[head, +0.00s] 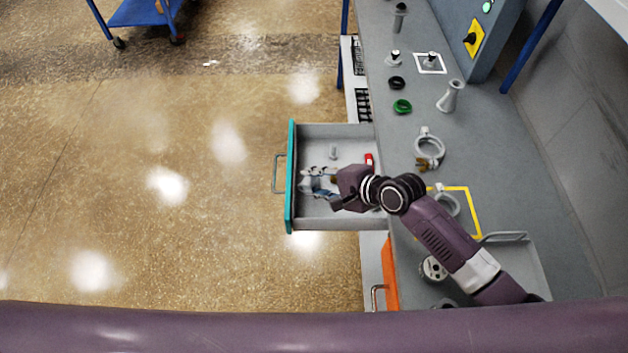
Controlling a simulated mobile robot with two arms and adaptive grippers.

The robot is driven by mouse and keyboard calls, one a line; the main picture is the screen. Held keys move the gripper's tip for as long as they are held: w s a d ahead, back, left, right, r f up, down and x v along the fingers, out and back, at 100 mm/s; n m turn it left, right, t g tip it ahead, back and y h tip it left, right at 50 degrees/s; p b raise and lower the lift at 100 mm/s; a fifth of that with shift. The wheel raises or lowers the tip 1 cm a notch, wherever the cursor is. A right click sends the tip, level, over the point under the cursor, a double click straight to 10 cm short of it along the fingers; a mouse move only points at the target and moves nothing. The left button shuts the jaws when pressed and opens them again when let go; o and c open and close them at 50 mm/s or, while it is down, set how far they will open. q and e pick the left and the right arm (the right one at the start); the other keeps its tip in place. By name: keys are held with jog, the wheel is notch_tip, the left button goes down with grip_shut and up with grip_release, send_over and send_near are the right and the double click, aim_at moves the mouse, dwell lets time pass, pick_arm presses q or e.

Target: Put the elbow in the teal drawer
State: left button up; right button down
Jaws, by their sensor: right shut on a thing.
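The teal drawer (291,200) is pulled out from the bench, and its grey inside faces up. My right gripper (318,186) is over the drawer, near its teal front, shut on a grey metal piece that looks like the elbow (307,184). The fingers and wrist partly hide the elbow, and I cannot tell whether it touches the drawer floor. My left gripper is not in view.
A small grey fitting (333,152) and a red item (369,160) lie in the drawer. An orange drawer front (390,275) is nearby.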

jog(key=shift+f, duration=0.55)
jog(key=c, duration=1.4)
grip_release()
jog(key=v, duration=1.2)
